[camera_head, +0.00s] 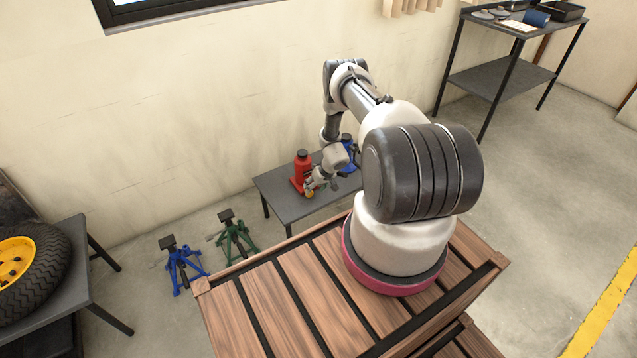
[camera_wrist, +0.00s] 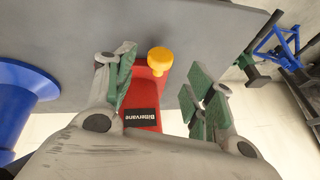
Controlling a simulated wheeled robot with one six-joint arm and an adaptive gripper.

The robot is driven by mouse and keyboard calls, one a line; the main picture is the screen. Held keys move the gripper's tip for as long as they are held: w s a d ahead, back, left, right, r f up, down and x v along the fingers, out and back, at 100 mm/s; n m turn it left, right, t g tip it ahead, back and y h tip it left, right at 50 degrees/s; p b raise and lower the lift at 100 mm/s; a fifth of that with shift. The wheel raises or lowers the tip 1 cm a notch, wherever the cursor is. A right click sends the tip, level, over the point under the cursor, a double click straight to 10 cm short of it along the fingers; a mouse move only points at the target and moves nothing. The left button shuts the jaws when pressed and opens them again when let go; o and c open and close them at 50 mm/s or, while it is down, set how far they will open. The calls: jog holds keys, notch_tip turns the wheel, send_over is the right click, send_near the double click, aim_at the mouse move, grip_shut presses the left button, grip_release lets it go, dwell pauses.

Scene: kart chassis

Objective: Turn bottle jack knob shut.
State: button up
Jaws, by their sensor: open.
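The red bottle jack (camera_head: 302,168) stands upright on a small grey table, and my gripper (camera_head: 315,183) is low at its front right side. In the wrist view, part of the red jack (camera_wrist: 146,93) with a black label shows between my fingers. A yellow knob (camera_wrist: 160,59) sticks out from it, between the two green-padded fingers. My gripper (camera_wrist: 162,78) is open, with clear space on both sides of the knob. In the head view the knob (camera_head: 309,195) is a small yellow spot partly hidden by my gripper.
A blue jack (camera_head: 347,140) stands behind my wrist on the grey table (camera_head: 285,205); a blue round body (camera_wrist: 22,100) shows left in the wrist view. Blue (camera_head: 183,265) and green (camera_head: 236,238) stands are on the floor. The wall (camera_head: 200,110) is close behind the table.

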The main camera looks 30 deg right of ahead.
jog(key=a+v, duration=0.1)
jog(key=v, duration=0.5)
jog(key=shift+d, duration=0.45)
